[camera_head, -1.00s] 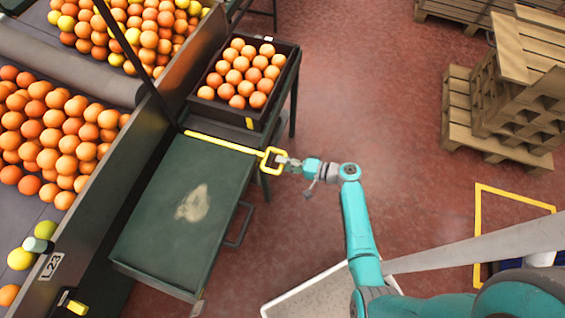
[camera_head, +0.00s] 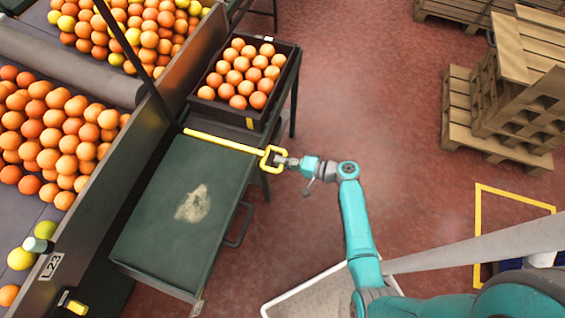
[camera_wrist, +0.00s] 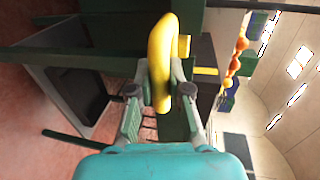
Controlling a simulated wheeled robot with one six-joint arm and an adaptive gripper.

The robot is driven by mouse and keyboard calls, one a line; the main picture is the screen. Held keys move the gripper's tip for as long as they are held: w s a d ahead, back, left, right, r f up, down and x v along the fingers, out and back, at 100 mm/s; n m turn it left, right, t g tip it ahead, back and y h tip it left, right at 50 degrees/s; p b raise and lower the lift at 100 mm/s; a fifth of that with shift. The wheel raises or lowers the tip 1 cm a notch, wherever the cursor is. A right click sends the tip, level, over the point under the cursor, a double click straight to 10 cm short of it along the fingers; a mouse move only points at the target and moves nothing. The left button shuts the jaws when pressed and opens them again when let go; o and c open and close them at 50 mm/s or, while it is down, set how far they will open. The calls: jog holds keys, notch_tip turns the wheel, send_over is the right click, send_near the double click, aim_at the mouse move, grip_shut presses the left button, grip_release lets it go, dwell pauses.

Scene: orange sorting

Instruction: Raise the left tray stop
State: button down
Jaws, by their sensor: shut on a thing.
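The left tray stop (camera_head: 225,143) is a yellow bar across the far end of the empty green tray table (camera_head: 160,250), with a square loop handle at its right end. My gripper (camera_head: 277,160) is shut on that loop handle, just off the table's right edge. In the wrist view the yellow handle (camera_wrist: 160,55) stands between the two fingers of my gripper (camera_wrist: 162,95), which touch it from both sides. The far part of the bar is hidden there.
A dark crate of oranges (camera_head: 277,104) stands on the stand just beyond the bar. The sorting line's side wall (camera_head: 130,165) runs along the left. Wooden pallets (camera_head: 510,90) are stacked at the upper right. The red floor (camera_head: 370,90) between is clear.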

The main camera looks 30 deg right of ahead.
jog(key=shift+r, duration=1.9)
jog(key=shift+w, duration=0.1)
jog(key=c, duration=1.2)
grip_release()
jog(key=shift+r, duration=0.15)
jog(key=shift+o, duration=0.5)
jog(key=shift+s+d, duration=0.2)
jog(key=shift+s, duration=0.05)
jog(key=v, duration=1.1)
jog(key=shift+s, duration=0.2)
